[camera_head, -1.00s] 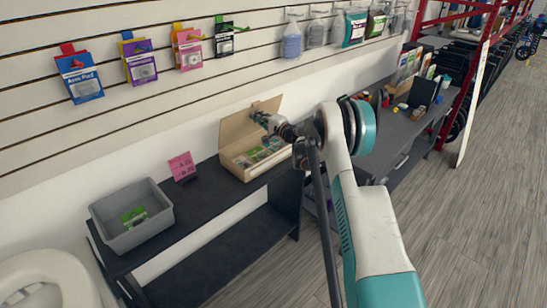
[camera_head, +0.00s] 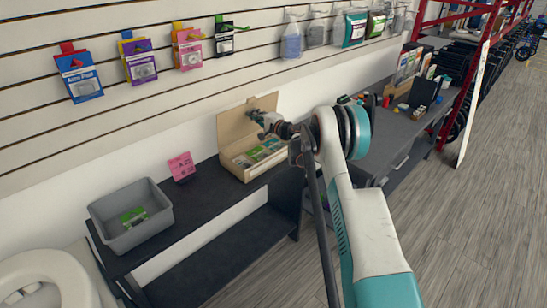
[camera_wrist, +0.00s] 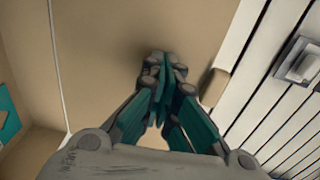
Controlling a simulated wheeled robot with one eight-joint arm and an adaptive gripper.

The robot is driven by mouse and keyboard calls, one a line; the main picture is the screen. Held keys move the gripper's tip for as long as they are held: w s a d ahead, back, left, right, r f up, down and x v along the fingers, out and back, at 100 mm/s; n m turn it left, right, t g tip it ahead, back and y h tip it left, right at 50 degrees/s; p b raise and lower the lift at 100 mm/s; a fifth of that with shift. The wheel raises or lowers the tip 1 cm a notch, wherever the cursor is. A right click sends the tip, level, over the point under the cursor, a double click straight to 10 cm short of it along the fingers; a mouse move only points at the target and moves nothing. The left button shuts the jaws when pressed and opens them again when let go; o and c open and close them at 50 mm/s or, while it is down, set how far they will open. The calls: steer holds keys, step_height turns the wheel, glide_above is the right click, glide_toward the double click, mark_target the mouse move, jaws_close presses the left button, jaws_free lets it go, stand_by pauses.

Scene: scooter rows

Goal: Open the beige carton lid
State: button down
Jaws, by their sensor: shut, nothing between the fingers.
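The beige carton (camera_head: 240,171) stands on the dark shelf table, with green and dark packets inside it. Its lid (camera_head: 234,127) stands raised at the back, about upright against the slatted wall. My gripper (camera_head: 257,113) is at the upper right part of the lid, on its inner face. In the wrist view the lid (camera_wrist: 100,45) fills much of the picture as a beige panel. My gripper (camera_wrist: 165,65) is shut with its fingertips together and empty, at or very near the panel. I cannot tell whether they touch.
A grey bin (camera_head: 118,240) with a green packet stands at the left of the dark table (camera_head: 190,213). A pink card (camera_head: 181,166) stands between bin and carton. Packets hang on the slatted wall above. A second desk (camera_head: 405,130) with goods is at the right.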

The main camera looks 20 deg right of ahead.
steer(key=shift+b+x, duration=0.35)
steer(key=shift+x, duration=1.05)
steer(key=b+v, duration=0.1)
steer(key=v, duration=1.3)
steer(key=shift+a+r, duration=0.1)
